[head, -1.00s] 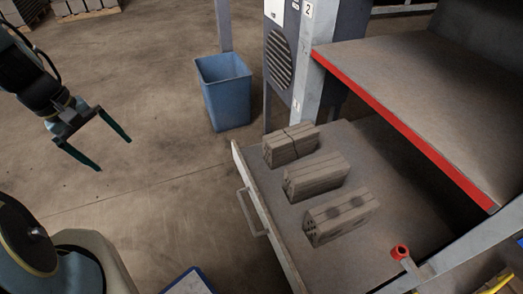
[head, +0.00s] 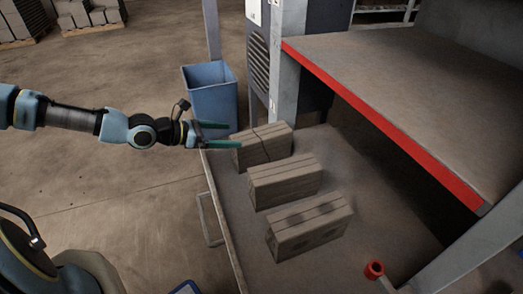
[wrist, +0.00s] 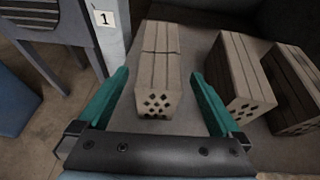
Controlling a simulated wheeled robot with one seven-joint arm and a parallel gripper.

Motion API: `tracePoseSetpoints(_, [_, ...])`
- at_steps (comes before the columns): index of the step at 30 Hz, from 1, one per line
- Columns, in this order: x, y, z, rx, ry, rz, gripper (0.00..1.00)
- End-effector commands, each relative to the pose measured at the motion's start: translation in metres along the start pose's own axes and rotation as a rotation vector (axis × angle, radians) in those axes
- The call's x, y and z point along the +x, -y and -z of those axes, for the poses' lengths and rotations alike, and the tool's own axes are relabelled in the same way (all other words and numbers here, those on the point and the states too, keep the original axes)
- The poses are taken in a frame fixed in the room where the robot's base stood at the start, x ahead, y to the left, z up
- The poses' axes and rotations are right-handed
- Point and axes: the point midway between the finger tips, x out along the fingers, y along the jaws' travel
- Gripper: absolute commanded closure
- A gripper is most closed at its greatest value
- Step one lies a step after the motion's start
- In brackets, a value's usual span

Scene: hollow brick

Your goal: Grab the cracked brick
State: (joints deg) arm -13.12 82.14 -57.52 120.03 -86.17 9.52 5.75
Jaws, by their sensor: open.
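The cracked brick (head: 266,147) is grey-brown with a dark crack running across its top and side. It lies in the open drawer (head: 345,250), farthest back of three bricks. In the wrist view the cracked brick (wrist: 160,62) shows its crack and its holed end face. My gripper (head: 236,135) is open, with green fingers pointing at the near left end of this brick. In the wrist view the brick appears between the spread fingers of my gripper (wrist: 160,74). I cannot tell whether the fingers reach past its end. Nothing is held.
A plain brick (head: 285,181) lies beside the cracked one, and a dark-spotted brick (head: 311,225) lies nearest. A blue bin (head: 212,100) stands behind my gripper. A red-edged shelf (head: 390,130) overhangs the drawer on the right.

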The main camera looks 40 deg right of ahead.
Motion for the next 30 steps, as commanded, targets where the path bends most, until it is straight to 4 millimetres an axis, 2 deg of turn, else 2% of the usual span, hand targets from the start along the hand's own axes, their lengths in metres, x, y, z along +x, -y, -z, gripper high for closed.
tracePoseSetpoints(10, [0.042,0.001,-0.001,-0.002,-0.001,0.003,0.0])
tracePoseSetpoints(17, [0.058,0.001,0.0,-0.001,0.0,0.001,0.0])
tracePoseSetpoints(25, [0.096,0.002,-0.001,-0.002,0.0,0.002,0.0])
tracePoseSetpoints(30, [0.106,0.001,-0.001,-0.001,-0.001,0.0,0.0])
